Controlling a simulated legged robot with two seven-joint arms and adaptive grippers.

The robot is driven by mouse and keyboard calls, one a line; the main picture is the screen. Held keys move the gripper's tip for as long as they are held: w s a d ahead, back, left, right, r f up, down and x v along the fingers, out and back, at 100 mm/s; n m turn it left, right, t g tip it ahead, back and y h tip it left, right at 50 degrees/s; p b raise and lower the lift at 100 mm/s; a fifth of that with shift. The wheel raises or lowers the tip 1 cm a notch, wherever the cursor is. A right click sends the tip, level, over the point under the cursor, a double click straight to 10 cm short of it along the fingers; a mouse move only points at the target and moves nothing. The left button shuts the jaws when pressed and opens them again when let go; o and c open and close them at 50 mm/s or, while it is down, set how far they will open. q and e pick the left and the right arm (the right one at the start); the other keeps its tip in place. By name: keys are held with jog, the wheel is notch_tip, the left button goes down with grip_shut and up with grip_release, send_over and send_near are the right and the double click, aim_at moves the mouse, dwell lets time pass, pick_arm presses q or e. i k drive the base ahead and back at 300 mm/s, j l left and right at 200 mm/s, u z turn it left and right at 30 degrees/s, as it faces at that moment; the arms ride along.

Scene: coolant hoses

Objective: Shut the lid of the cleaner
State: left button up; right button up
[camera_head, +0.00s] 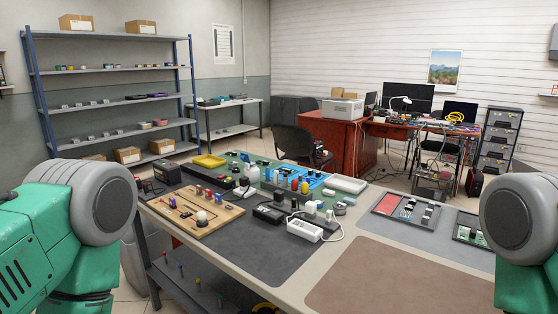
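I cannot clearly pick out a cleaner or its lid at this size. A low white case (347,184) lies at the back of the workbench and looks closed, but I cannot tell whether it is the cleaner. A pale grey box-shaped machine (343,108) stands on the red desk further off; I cannot tell what it is. My green arms show at the left and right edges, beside the front of the bench. Both of my grippers are out of the picture.
The workbench (371,252) holds a wooden board (191,215) with pegs, a white power strip (304,230), black adapters and several small coloured parts. Part trays (407,212) lie at the right. The brown mat (385,280) in front is bare. A black chair (298,142) stands behind the bench.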

aim_at(244, 157)
jog(key=i+j+z, duration=0.1)
jog(key=j+z, duration=0.6)
jog(key=z, duration=0.2)
jog(key=j+z, duration=0.7)
jog(key=z, duration=0.2)
jog(key=k, duration=0.05)
